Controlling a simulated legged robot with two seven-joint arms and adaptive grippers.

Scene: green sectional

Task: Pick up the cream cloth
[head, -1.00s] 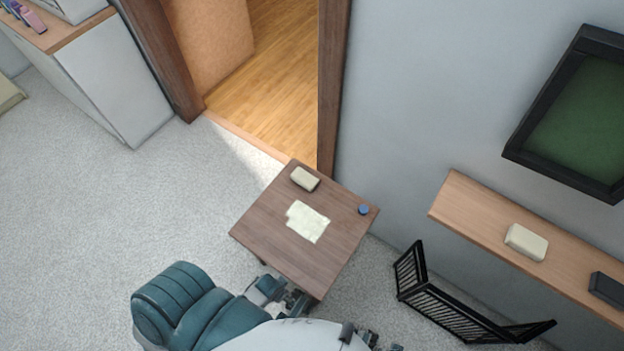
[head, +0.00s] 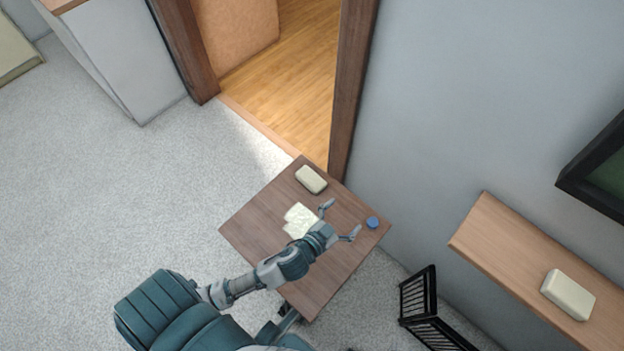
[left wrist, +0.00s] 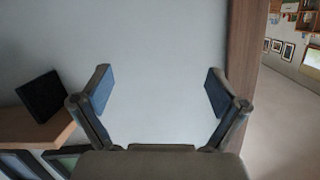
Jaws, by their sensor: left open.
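The cream cloth (head: 299,219) lies flat on the brown table (head: 258,222), near its middle. My left gripper (head: 340,220) is over the table with its fingers spread, just right of the cloth in the head view. The wrist and forearm hide part of the cloth's lower right side. In the left wrist view the left gripper (left wrist: 158,92) is open and empty, facing the pale wall; the cloth does not show there. My right gripper is not in view.
A cream box-like block (head: 311,179) sits at the table's back corner, and a small blue round object (head: 373,222) near its right corner. A wooden shelf (head: 500,245) with another cream block (head: 568,294) is at right. A black rack (head: 418,293) stands on the floor.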

